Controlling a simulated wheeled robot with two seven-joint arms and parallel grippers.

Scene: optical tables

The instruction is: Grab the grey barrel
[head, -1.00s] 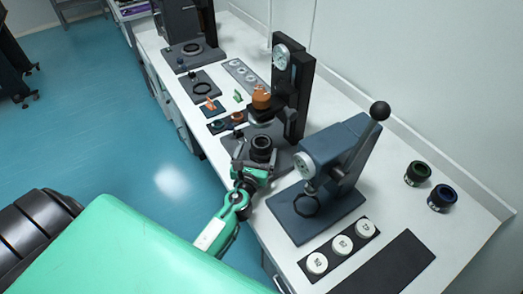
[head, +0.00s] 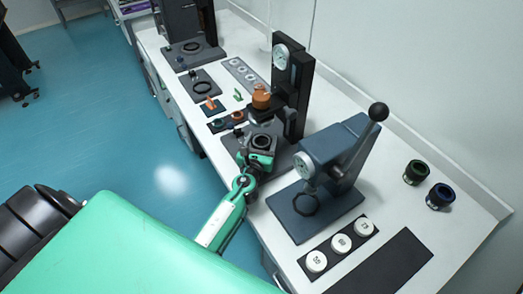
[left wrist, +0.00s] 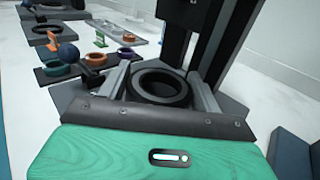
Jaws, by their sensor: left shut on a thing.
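The grey barrel (head: 262,140) is a dark, hollow cylinder at the black upright stand on the bench. In the left wrist view its open round top (left wrist: 160,84) faces up between my fingers. My left gripper (head: 258,146) reaches in from the bench's front edge and is shut on the barrel, one finger on each side. The gripper also shows in the left wrist view (left wrist: 158,94). The barrel's lower part is hidden by the gripper, so I cannot tell whether it touches the stand's base. My right gripper is not in view.
The black stand (head: 296,98) with a dial and an orange part (head: 261,97) rises just behind the barrel. A blue-grey lever press (head: 340,155) stands to the right. Small trays with coloured rings (head: 219,124) lie to the left. Two dark barrels (head: 416,172) stand far right.

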